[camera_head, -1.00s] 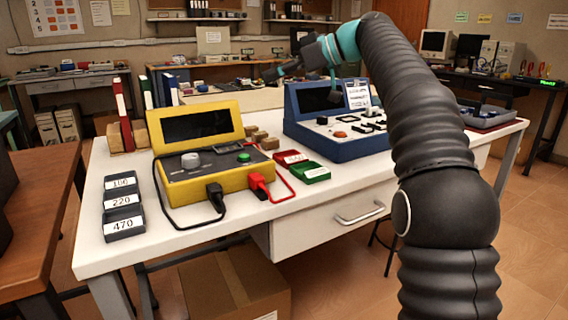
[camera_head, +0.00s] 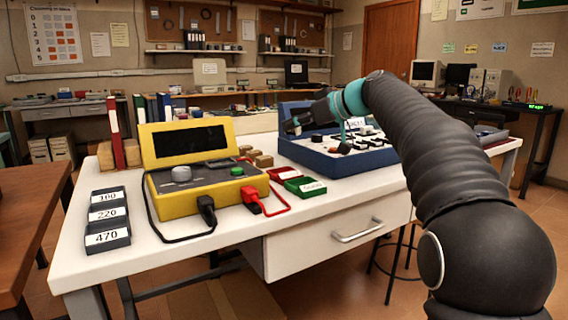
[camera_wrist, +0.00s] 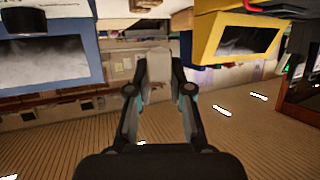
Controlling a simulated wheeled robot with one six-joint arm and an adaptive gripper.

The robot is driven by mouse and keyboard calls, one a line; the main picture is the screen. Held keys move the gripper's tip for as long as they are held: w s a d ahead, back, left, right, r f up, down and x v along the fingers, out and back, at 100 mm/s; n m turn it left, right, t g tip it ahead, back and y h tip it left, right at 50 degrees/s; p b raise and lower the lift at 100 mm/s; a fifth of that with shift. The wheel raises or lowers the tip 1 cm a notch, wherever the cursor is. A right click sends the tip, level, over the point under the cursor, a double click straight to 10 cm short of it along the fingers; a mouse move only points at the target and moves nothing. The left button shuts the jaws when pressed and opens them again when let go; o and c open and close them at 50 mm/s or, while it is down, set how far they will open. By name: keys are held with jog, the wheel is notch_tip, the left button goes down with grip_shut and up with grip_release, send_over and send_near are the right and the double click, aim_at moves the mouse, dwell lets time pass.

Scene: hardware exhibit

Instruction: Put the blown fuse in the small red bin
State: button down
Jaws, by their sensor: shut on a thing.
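My gripper (camera_head: 293,125) is over the left part of the blue console in the head view. In the wrist view my gripper (camera_wrist: 158,78) is shut on a pale, blocky piece (camera_wrist: 158,70) between its fingertips. This is probably the fuse, but its markings cannot be read. In the head view the held piece is too small to make out. The small red bin (camera_head: 283,173) lies on the white table, between the yellow tester and the blue console, behind a green bin (camera_head: 305,187). The gripper is above and beyond the red bin, apart from it.
The yellow tester (camera_head: 205,190) with red and black plugs stands left of the bins. The blue console (camera_head: 350,163) stands behind and right of them. Dark trays marked 100, 220 and 470 (camera_head: 108,238) line the left of the white table (camera_head: 170,258). The table's front edge is clear.

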jog(key=s+a+f, duration=0.1)
jog(key=s+a+f+b, duration=0.1)
jog(key=s+f, duration=0.1)
jog(key=shift+s+a, duration=0.25)
jog(key=shift+s, duration=0.05)
jog(key=shift+f+b, duration=0.5)
jog(key=shift+f, duration=1.3)
jog(key=shift+f+b, duration=0.5)
jog(key=shift+b, duration=0.05)
jog(key=shift+f+b, duration=0.3)
jog(key=shift+f, duration=0.1)
jog(key=c, duration=1.1)
grip_release()
jog(key=shift+f, duration=0.15)
jog(key=shift+o, duration=0.2)
jog(key=shift+r+p, duration=0.5)
jog(key=shift+p, duration=0.1)
jog(key=v, duration=1.2)
jog(key=shift+r+p, duration=0.3)
jog(key=shift+r, duration=0.15)
